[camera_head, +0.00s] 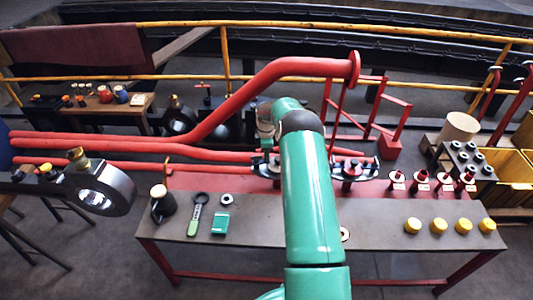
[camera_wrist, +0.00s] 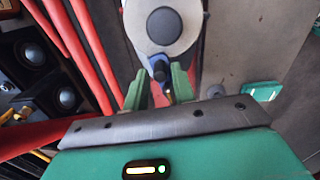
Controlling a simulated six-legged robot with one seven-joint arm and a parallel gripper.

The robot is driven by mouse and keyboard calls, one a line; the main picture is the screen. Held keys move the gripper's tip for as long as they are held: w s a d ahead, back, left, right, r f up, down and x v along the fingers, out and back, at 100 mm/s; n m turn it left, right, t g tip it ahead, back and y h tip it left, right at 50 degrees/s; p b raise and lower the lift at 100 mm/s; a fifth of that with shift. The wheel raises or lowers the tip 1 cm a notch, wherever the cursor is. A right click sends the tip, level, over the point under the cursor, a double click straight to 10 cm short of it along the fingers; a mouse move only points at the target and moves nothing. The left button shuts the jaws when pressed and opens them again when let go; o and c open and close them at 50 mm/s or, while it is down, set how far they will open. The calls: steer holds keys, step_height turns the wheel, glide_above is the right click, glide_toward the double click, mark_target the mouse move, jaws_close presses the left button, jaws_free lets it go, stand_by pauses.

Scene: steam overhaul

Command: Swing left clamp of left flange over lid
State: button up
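The left flange (camera_head: 266,168) is partly hidden behind my green arm in the head view. In the wrist view a round pale grey lid (camera_wrist: 184,36) with a dark knob at its centre fills the top middle. A clamp with a dark blue ball end (camera_wrist: 160,71) sits at the lid's near edge; whether any of it lies over the lid is unclear. My gripper (camera_wrist: 159,72) has its two green fingers apart, one on each side of the ball end, with small gaps visible. A brass-coloured part shows between the fingers.
The right flange (camera_head: 353,168) stands right of my arm. Red pipes (camera_head: 240,100) run behind.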

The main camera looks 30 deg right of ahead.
jaws_close()
steer(key=shift+s+a+m, duration=0.15)
steer(key=shift+s+m, duration=0.1)
steer(key=shift+m, duration=0.55)
steer(key=shift+s+a+m, duration=0.15)
steer(key=shift+s+m, duration=0.1)
steer(key=shift+m, duration=0.55)
steer(key=shift+o, duration=1.8)
jaws_free()
step_height(320, 180, up, 14)
